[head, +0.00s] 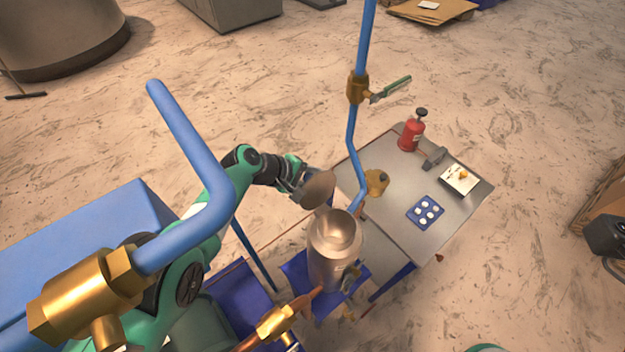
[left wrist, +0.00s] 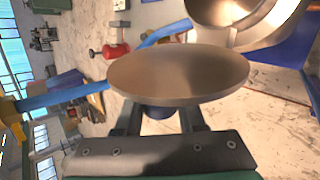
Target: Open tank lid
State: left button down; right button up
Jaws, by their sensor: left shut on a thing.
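The tank (head: 335,262) is an upright metal cylinder with an open round mouth at the top. Its lid (head: 320,189) is a round metal disc, off the tank, up and to the left of the mouth in the head view. My left gripper (head: 300,190) is shut on the lid, which stands tilted in its grasp. In the left wrist view the lid (left wrist: 180,75) hides most of the fingertips (left wrist: 160,118). The tank (left wrist: 245,22) shows behind it at upper right, apart from the lid. My right gripper is not in view.
A blue pipe (head: 351,135) with a brass valve (head: 358,89) rises behind the tank. A thick blue pipe (head: 190,145) crosses the left front.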

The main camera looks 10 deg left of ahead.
pick_arm(q)
jog(key=c, duration=0.5)
grip_release()
jog(key=shift+a+r, duration=0.1)
